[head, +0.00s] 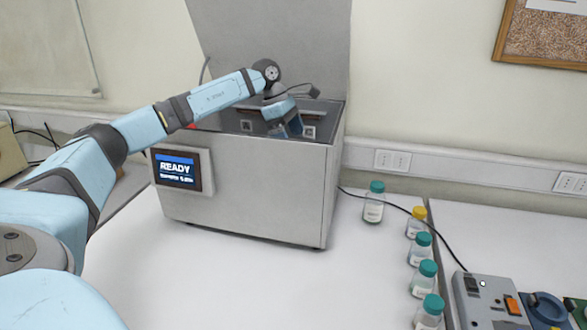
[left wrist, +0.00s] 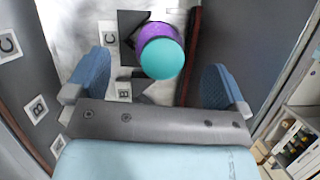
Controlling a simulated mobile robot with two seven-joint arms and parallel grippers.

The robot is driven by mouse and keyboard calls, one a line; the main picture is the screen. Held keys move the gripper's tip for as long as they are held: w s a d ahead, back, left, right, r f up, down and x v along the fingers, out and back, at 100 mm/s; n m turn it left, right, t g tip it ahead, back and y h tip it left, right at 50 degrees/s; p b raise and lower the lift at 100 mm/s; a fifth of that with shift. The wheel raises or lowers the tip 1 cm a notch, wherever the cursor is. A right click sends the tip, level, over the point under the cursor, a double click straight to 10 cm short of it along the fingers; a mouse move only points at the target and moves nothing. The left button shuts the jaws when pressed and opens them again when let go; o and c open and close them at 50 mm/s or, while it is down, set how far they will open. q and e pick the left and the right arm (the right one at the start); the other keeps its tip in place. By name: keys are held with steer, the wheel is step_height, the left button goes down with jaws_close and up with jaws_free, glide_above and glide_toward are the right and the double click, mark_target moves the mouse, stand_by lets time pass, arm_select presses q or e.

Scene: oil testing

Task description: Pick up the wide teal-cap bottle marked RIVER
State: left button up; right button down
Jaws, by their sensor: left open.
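A teal-cap bottle (left wrist: 162,55) with a purple band or contents below its cap stands inside the machine's chamber, seen from above in the left wrist view. No writing on it can be read there, so I cannot tell if it is marked RIVER. My left gripper (left wrist: 155,72) is open, one finger on each side of the bottle's cap, with gaps on both sides. In the head view my left arm reaches over the wall into the grey machine (head: 245,185), and its fingers are largely hidden. A wider teal-cap bottle (head: 374,203) stands on the table, its label unreadable.
The machine's lid is raised and its screen (head: 177,169) reads READY. Letter markers B and C line the chamber. Several smaller bottles stand at right, one yellow-capped (head: 417,220), the others teal-capped (head: 421,248). A cable and a grey switch box (head: 488,300) are nearby. The front table is clear.

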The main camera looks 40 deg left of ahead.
arm_select(q)
steer(key=shift+d+f, duration=0.15)
steer(key=shift+f, duration=0.05)
steer(key=p+x, duration=0.1)
steer(key=x, duration=0.4)
steer(key=shift+s, duration=0.15)
steer(key=c, duration=0.3)
steer(key=shift+r, duration=0.1)
steer(key=c, duration=1.3)
